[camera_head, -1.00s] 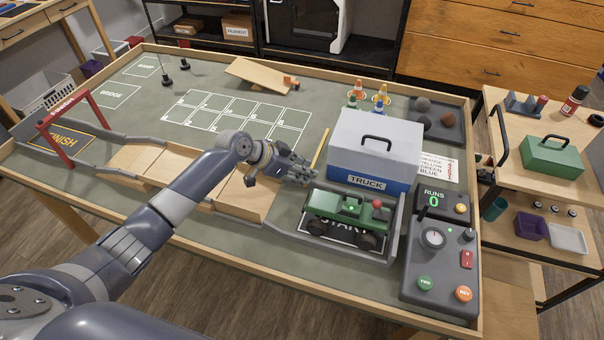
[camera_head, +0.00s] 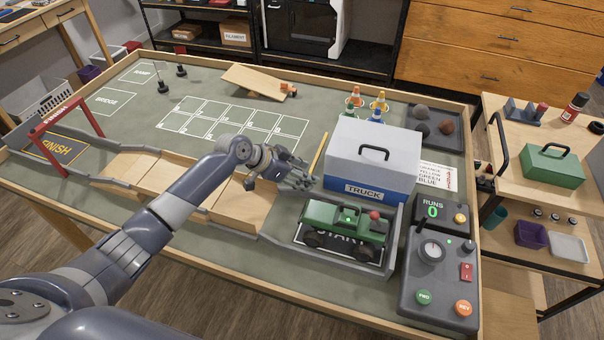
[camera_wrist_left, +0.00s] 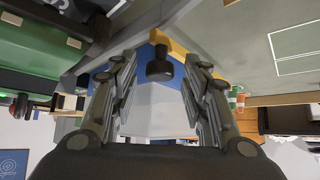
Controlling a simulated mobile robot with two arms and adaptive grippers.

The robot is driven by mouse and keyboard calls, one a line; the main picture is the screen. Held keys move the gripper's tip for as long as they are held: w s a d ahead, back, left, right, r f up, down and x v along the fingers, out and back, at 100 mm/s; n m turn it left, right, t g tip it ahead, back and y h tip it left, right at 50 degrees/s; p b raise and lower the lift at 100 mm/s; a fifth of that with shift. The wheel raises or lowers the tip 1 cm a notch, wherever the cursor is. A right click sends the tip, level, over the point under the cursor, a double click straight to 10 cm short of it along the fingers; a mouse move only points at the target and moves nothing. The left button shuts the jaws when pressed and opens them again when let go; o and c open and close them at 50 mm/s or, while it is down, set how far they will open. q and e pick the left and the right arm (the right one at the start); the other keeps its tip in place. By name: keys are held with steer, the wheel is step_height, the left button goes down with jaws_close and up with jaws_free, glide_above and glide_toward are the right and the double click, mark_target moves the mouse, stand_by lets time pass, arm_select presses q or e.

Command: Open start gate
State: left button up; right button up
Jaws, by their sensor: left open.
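The start gate shows as a yellow bar (camera_head: 319,155) slanting up beside my left gripper, at the left end of the start bay. In the left wrist view its yellow part (camera_wrist_left: 172,44) carries a black knob (camera_wrist_left: 159,68), which sits between the spread fingers. My left gripper (camera_head: 304,182) is open around the knob; I cannot tell whether a finger touches it. It also shows in the left wrist view (camera_wrist_left: 160,88). The gate's lower part is hidden behind the gripper in the head view. The green truck (camera_head: 345,218) stands on the start pad just right of the gripper. My right gripper is not in view.
A grey and blue truck box (camera_head: 345,150) stands close behind the start bay. The control panel (camera_head: 438,275) is at the right. Wooden track sections (camera_head: 225,208) run left toward the red finish arch (camera_head: 62,130). The table's middle around the printed grid is mostly clear.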

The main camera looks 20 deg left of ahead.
arm_select(q)
steer(key=v, duration=1.2)
steer(key=shift+r, duration=0.1)
